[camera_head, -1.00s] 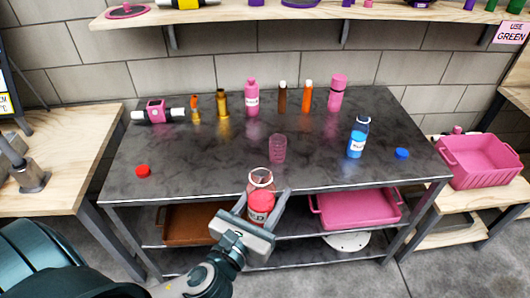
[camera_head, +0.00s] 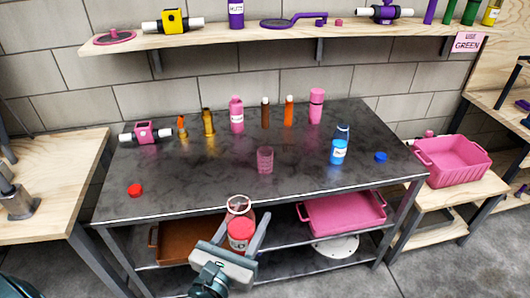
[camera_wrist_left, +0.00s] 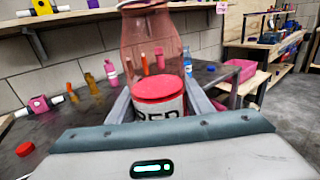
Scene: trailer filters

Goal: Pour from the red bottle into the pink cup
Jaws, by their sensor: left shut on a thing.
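My left gripper (camera_head: 243,236) is shut on the red bottle (camera_head: 240,229), which is clear with red contents and has an open rim. It is at the front edge of the dark table, and in the left wrist view the bottle (camera_wrist_left: 158,90) stands between the two fingers with its label partly hidden. The pink cup (camera_head: 265,160) is a clear pink tumbler standing upright on the table, beyond the bottle and apart from it. My right gripper is not in view.
A red cap (camera_head: 135,190) lies at the table's left, a blue cap (camera_head: 381,156) at its right. A blue bottle (camera_head: 338,150) stands right of the cup. Several bottles and tubes line the back, including a pink bottle (camera_head: 237,116). A pink crate (camera_head: 462,162) sits on a side table.

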